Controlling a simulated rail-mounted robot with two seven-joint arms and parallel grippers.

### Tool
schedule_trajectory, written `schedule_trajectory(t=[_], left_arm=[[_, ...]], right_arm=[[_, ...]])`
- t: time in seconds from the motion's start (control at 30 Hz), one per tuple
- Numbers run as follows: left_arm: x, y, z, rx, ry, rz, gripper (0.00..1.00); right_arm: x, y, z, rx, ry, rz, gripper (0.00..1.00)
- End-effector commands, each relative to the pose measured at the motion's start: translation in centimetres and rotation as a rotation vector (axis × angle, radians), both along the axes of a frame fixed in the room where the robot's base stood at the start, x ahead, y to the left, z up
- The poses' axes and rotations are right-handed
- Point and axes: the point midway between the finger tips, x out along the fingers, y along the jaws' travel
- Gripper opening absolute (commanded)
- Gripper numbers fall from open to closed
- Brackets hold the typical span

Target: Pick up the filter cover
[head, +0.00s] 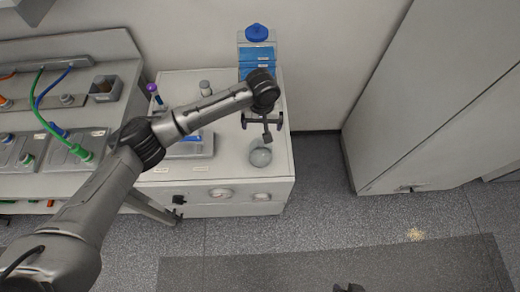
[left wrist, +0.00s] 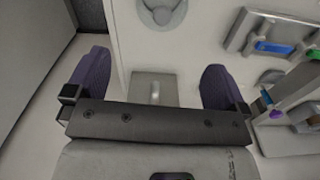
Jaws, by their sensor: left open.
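A grey square plate with a pale raised grip, which looks like the filter cover (left wrist: 154,88), shows between my fingers in the left wrist view. My left gripper (left wrist: 156,68) is open, with one purple-padded finger on each side of the plate and a gap on both sides. In the head view my left gripper (head: 263,123) hangs over the right part of the white bench top, and a small dark block (head: 267,138) shows just below it. I cannot tell whether the fingers have reached the plate's height.
A blue-capped container (head: 257,50) stands at the back. A tray (head: 190,146) and a purple-topped item (head: 153,90) lie left of the gripper. Floor in front is open.

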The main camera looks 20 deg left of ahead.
Motion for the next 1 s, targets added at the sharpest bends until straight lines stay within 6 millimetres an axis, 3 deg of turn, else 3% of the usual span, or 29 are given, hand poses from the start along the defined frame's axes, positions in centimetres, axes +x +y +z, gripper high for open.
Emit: schedule_trajectory(t=[0.3, 0.67, 1.0], left_arm=[[0.0, 0.0, -5.5, 0.002, 0.001, 0.0, 1.0], [0.0, 0.0, -7.8, 0.001, -0.002, -0.001, 1.0], [0.1, 0.4, -11.8, 0.001, -0.001, -0.001, 1.0]], right_arm=[[0.0, 0.0, -0.5, 0.0, 0.0, 0.0, 0.43], [0.0, 0.0, -0.7, 0.0, 0.0, 0.0, 0.43], [0.0, 0.0, -1.1, -0.001, 0.0, 0.0, 0.43]])
